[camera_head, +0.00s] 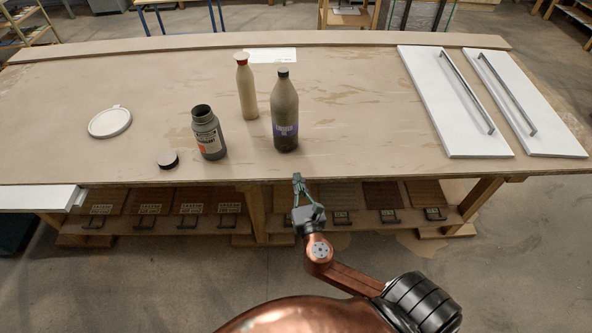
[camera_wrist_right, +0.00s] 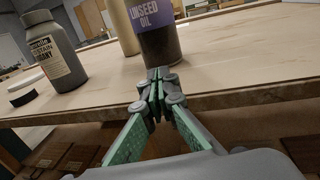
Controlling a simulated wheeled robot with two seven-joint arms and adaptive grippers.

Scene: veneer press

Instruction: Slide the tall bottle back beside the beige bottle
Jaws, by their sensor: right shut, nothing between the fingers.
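The tall bottle (camera_head: 285,115) is dark grey-brown with a black cap and a purple linseed oil label. It stands upright near the table's front edge; its lower part shows in the right wrist view (camera_wrist_right: 160,30). The beige bottle (camera_head: 246,90), with a red cap, stands upright behind it and to its left; part of it shows in the right wrist view (camera_wrist_right: 122,25). My right gripper (camera_head: 297,177) is shut and empty, at the table's front edge in front of the tall bottle. In the right wrist view its fingertips (camera_wrist_right: 157,78) point toward the bottle's base. My left gripper is not in view.
An open grey bottle (camera_head: 209,135) stands left of the tall bottle, with a black lid (camera_head: 168,160) beside it. A white round lid (camera_head: 110,122) lies farther left. White panels with bar handles (camera_head: 455,100) lie at the right. The table (camera_head: 350,115) is clear right of the tall bottle.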

